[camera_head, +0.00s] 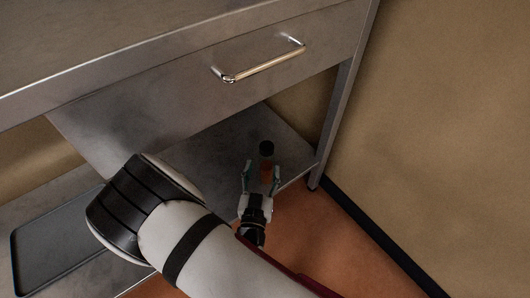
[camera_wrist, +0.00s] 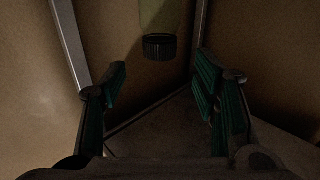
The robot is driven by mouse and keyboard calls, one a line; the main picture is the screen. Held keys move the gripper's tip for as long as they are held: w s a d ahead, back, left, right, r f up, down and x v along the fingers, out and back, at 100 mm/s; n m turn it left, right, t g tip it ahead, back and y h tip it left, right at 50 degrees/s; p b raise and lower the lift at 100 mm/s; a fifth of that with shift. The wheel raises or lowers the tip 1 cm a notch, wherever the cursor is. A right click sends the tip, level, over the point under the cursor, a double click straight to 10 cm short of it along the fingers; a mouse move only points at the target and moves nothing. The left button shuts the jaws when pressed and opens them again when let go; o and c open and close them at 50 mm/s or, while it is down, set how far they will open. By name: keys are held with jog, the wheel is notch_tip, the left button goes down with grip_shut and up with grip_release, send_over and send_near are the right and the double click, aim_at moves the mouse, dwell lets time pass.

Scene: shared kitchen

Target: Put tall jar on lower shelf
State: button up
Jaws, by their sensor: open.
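The tall jar (camera_head: 266,149) has a black lid and a body that looks clear. It stands upright on the metal lower shelf (camera_head: 222,150), near the shelf's right end. My gripper (camera_head: 262,178) is open, and its green-padded fingers point at the jar from the front. In the wrist view the jar's dark lid (camera_wrist: 160,47) and pale body lie ahead, in line with the gap between the fingers (camera_wrist: 160,82). I see no clear contact. The lower part of the jar is partly hidden by the fingers in the head view.
A steel worktop with a drawer and bar handle (camera_head: 262,62) overhangs the shelf. A table leg (camera_head: 337,105) stands right of the jar, with a tan wall (camera_head: 450,110) beyond. A dark tray (camera_head: 62,238) lies at the shelf's left.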

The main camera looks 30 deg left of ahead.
jog(key=v, duration=0.3)
jog(key=shift+s+p, duration=0.15)
jog(key=shift+p, duration=0.25)
